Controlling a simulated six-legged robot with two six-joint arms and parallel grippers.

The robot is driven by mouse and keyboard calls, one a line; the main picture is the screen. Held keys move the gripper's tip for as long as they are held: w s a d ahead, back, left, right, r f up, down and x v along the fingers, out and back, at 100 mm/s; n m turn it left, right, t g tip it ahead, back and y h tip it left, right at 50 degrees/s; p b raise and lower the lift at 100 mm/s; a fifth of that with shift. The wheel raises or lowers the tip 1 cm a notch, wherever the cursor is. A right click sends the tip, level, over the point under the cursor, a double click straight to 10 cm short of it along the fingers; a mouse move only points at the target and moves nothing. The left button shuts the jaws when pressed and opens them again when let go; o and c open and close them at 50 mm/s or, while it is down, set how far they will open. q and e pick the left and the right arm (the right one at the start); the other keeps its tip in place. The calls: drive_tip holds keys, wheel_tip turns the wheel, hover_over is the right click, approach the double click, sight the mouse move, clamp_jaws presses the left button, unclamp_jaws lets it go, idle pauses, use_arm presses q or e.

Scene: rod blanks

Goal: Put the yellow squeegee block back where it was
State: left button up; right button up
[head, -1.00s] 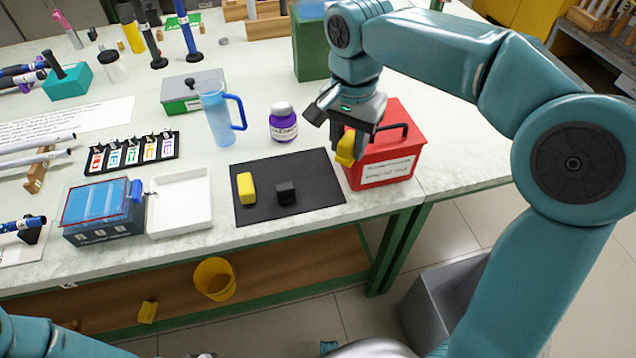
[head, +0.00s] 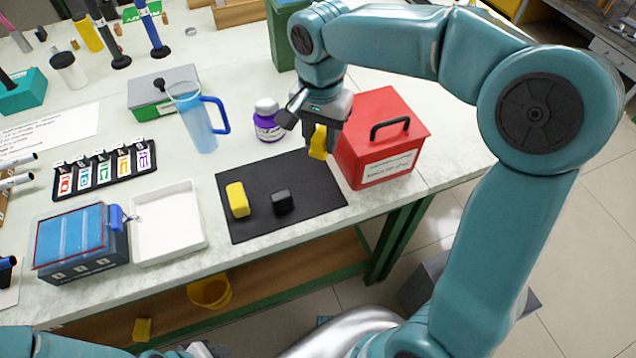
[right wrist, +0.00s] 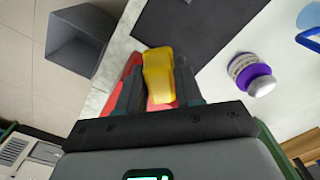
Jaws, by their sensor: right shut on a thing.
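My right gripper (head: 320,136) is shut on a yellow block (head: 318,146), held up near the black mat's back right corner, just left of the red box. In the right wrist view, the same yellow block (right wrist: 158,72) sticks out from between the fingers. Another yellow block (head: 238,199) lies on the left part of the black mat (head: 300,180). A small black block (head: 281,203) lies to its right on the mat. My left gripper is out of view.
The red box (head: 375,160) with a black handle stands close on the right. A purple-labelled jar (head: 267,122) and a blue jug (head: 192,118) stand behind the mat. A white tray (head: 168,245) lies at left. The mat's right half is bare.

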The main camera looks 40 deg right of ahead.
drive_tip(key=f+b, duration=0.1)
drive_tip(key=f, duration=1.3)
drive_tip(key=shift+s+f, duration=0.2)
drive_tip(key=shift+w+f, duration=0.15)
drive_tip(key=shift+f, duration=0.1)
drive_tip(key=shift+a, duration=0.1)
drive_tip(key=shift+f, duration=0.1)
drive_tip(key=o, duration=1)
